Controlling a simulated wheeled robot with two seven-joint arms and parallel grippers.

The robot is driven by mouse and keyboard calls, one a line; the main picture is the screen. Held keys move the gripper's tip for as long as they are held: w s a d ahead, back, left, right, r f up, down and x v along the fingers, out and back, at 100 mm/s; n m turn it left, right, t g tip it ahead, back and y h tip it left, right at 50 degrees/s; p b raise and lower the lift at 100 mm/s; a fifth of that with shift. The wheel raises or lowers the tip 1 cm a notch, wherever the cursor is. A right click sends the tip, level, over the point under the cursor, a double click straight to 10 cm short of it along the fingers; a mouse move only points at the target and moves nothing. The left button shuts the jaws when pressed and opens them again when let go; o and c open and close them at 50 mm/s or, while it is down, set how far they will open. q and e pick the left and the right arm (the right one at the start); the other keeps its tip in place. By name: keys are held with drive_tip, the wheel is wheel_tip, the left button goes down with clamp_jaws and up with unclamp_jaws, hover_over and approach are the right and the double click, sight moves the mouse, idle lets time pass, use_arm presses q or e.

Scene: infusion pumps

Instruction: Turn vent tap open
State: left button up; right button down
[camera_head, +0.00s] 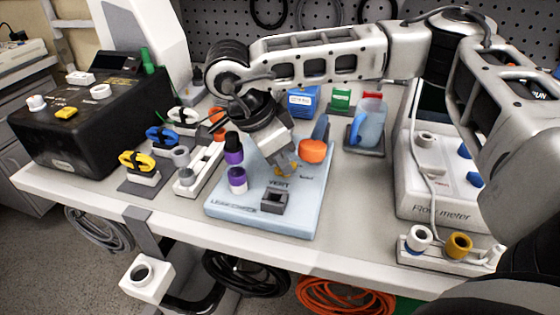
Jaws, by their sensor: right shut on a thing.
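A light blue leak-check board (225,205) lies near the table's front edge, with the word VENT printed on it. An orange knob (312,150) and a dark square socket (275,200) are also on the board. My left gripper is not in view.
Purple-banded vials (237,180) stand at the board's left. Connectors with yellow (137,162) and blue handles stand further left, beside a black case (85,125). A blue jug (370,125) stands behind right. A flow meter (435,200) is at right.

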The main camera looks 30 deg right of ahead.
drive_tip(key=shift+n+t+b, duration=0.3)
drive_tip(key=shift+n+b, duration=0.1)
drive_tip(key=shift+n, duration=0.4)
drive_tip(key=shift+r, duration=0.1)
drive_tip(key=c, duration=1.5)
unclamp_jaws()
drive_tip(key=shift+s, duration=0.1)
drive_tip(key=shift+a, duration=0.1)
drive_tip(key=p+v, duration=0.1)
drive_tip(key=v, duration=1.5)
drive_tip(key=shift+p, duration=0.3)
